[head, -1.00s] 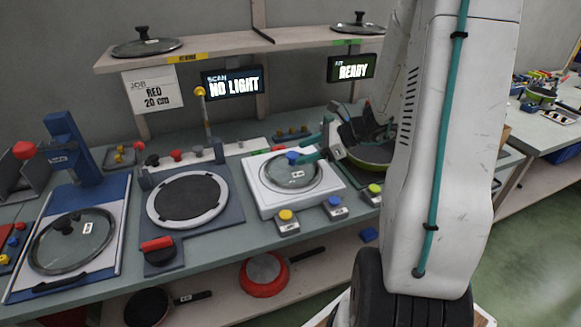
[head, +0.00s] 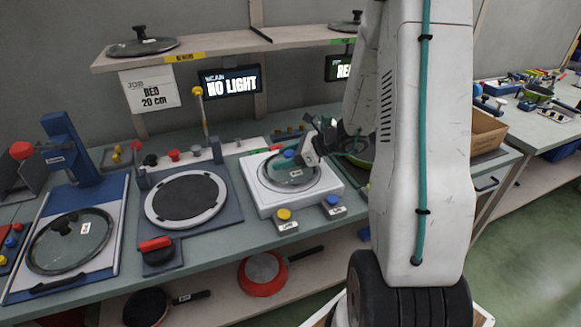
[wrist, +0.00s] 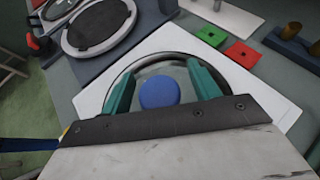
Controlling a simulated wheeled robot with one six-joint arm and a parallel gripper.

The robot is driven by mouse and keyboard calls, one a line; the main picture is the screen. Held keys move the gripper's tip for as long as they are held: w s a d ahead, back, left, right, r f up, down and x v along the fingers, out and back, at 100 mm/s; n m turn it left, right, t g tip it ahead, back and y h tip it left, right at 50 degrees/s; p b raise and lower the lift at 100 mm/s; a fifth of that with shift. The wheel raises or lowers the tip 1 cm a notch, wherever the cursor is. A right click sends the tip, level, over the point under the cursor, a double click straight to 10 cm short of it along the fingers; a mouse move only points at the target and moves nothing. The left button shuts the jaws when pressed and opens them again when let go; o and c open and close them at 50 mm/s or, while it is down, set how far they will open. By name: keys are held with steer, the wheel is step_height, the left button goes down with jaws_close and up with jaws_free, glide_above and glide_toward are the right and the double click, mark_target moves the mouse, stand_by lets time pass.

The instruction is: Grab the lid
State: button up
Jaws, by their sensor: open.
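A glass lid with a blue knob (wrist: 159,92) lies on a white square station; the lid (head: 290,172) also shows in the head view. My gripper (wrist: 163,80) is open, with its two green fingers on either side of the blue knob. I cannot tell whether the fingers touch the lid. In the head view my gripper (head: 298,155) is over the white station and partly hides the knob.
A second glass lid (head: 70,242) lies on the blue-framed station at left. A round dark plate (head: 186,199) is on the middle station. Yellow (head: 285,215) and blue (head: 333,201) buttons stand in front. Lids (head: 142,42) rest on the shelf. A red pan (head: 263,273) is below.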

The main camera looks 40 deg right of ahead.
steer(key=c, duration=1.3)
steer(key=shift+o, duration=0.2)
steer(key=shift+r, duration=0.15)
